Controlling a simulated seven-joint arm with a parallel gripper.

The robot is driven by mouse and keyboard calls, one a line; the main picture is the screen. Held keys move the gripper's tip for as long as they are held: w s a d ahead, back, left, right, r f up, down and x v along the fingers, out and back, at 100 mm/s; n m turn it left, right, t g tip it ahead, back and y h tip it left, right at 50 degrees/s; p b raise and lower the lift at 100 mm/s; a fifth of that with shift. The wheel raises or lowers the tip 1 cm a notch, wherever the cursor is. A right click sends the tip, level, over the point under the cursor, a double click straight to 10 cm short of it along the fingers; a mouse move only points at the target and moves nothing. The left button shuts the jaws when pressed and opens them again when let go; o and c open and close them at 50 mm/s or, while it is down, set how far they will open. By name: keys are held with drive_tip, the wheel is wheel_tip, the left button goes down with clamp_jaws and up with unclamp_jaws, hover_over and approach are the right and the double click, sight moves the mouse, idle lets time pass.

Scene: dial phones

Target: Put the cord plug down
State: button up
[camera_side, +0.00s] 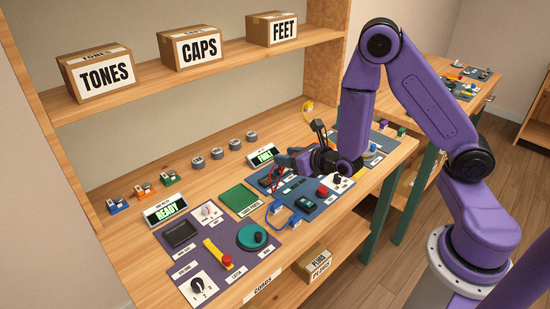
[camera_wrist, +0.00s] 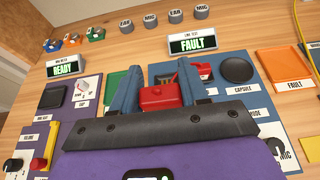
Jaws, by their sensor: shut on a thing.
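My gripper (camera_wrist: 160,80) has its two blue-grey fingers on either side of a red cord plug (camera_wrist: 160,98) in the wrist view. The plug is a small red block, and its lower part is hidden by my gripper. In the side view my gripper (camera_side: 287,160) is low over the far end of the blue-grey work mat (camera_side: 317,205). A thin red cord (camera_side: 277,178) shows beside it there. I cannot tell whether the plug touches the mat.
The FAULT display (camera_side: 263,155) stands just behind my gripper, and the READY display (camera_side: 166,210) is farther left. A green tray (camera_side: 238,199) lies left of the mat. A blue cord (camera_side: 273,212) lies at its front. A red button (camera_side: 322,191) stands on the mat.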

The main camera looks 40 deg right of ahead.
drive_tip(key=shift+s+d+r, duration=0.2)
drive_tip(key=shift+s+r, duration=0.2)
drive_tip(key=shift+r, duration=0.35)
drive_tip(key=shift+s+d+r, duration=0.2)
drive_tip(key=shift+s+r, duration=0.15)
drive_tip(key=shift+r, duration=0.35)
drive_tip(key=shift+s+a+f, duration=0.2)
drive_tip(key=shift+s+f, duration=0.1)
drive_tip(key=shift+s, duration=0.3)
drive_tip(key=shift+s+a+f, duration=0.2)
drive_tip(key=shift+s+f, duration=0.1)
drive_tip(key=shift+s, duration=0.25)
hover_over(264, 177)
drive_tip(key=f, duration=0.8)
drive_tip(key=shift+s+f, duration=0.4)
drive_tip(key=f, duration=0.1)
drive_tip(key=w+f, duration=0.1)
drive_tip(key=shift+f, duration=0.9)
